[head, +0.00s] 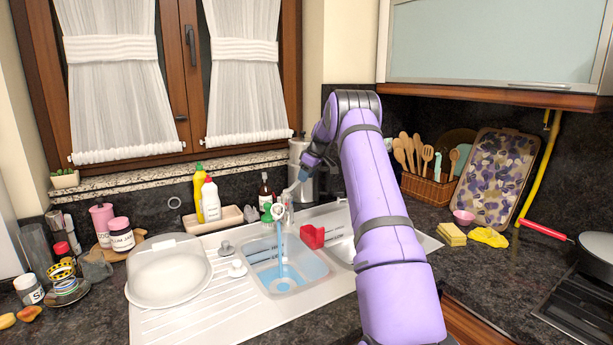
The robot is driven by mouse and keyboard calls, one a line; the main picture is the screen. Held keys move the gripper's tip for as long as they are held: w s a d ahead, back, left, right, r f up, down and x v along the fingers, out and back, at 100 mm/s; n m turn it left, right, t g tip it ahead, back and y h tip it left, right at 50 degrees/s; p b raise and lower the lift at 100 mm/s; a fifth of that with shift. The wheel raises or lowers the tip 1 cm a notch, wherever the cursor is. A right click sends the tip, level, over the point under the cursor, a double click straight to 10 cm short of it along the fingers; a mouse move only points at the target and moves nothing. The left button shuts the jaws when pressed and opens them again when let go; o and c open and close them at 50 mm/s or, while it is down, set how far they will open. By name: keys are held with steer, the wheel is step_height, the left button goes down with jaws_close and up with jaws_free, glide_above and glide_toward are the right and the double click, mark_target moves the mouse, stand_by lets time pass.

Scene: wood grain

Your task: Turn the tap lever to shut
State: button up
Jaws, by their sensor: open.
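The tap (281,211) stands at the back of the white sink, and a blue stream of water (280,250) runs from its spout into the left basin (316,268). The tap lever (292,187) sticks up from the tap towards the right, close to my gripper. My gripper (303,175) is open at the end of the purple arm, pointing down and left beside the lever's upper end. I cannot tell whether its fingers touch the lever. The arm hides part of the right basin.
A red holder (312,236) stands between the basins. A white dish with a clear cover (169,268) sits on the drainer at left. Bottles (209,200) stand in a tray behind the sink. A grey metal canister (300,165) stands behind my gripper. A utensil basket (427,187) is at right.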

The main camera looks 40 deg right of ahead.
jaws_close()
steer(key=s+d+f+t+y, duration=0.1)
steer(key=s+f+t, duration=0.2)
steer(key=f+t, duration=0.2)
steer(key=shift+s+f+t+y, duration=0.3)
steer(key=shift+f+y, duration=0.1)
steer(key=shift+f, duration=0.45)
steer(key=shift+d, duration=0.1)
stand_by(0.3)
jaws_free()
